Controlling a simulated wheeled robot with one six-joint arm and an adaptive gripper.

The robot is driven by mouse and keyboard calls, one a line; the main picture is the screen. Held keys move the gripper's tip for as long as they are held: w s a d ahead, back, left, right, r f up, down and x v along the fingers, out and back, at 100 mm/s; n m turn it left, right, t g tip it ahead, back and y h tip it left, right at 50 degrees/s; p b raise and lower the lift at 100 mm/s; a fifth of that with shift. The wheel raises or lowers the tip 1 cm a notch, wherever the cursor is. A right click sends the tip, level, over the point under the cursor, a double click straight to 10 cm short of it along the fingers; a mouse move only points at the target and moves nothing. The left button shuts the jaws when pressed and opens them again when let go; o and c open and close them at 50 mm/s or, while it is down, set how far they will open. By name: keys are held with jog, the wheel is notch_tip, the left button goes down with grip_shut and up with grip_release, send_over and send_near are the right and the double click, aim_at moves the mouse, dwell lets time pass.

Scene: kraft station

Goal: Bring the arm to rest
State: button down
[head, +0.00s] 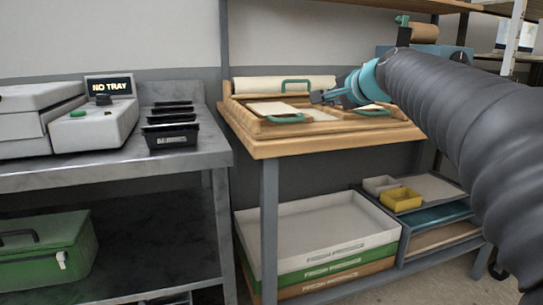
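My arm (450,120) comes in from the right in a dark ribbed sleeve and reaches out over the wooden workbench (340,140). My gripper (322,97) is at its end, past a teal wrist joint, just above the wooden board on the bench. It is small in view and seen from the side, so I cannot tell whether its fingers are open or shut. No object is clearly seen in it. A pale sheet (272,108) lies on the board left of the gripper, near a green handle (285,119).
A roll of paper (262,84) lies along the bench's back. A steel table (110,171) at left bears a machine reading "NO TRAY" (108,87) and black trays (172,136). Crates (318,270) and a yellow bin (401,199) sit below the bench. A green toolbox (45,252) is low left.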

jog(key=s+d+f+n+g+h, duration=0.1)
jog(key=s+f+n+g, duration=0.3)
jog(key=s+f, duration=1.2)
jog(key=s+d+f+n+g+h, duration=0.1)
jog(key=s+f+n+g+h, duration=0.2)
jog(key=s+f+n, duration=0.5)
jog(key=s+f, duration=0.8)
jog(key=s, duration=0.3)
jog(key=shift+s+d+g+h+p, duration=0.2)
jog(key=shift+d+g+h+p, duration=0.1)
jog(key=shift+g+p, duration=0.1)
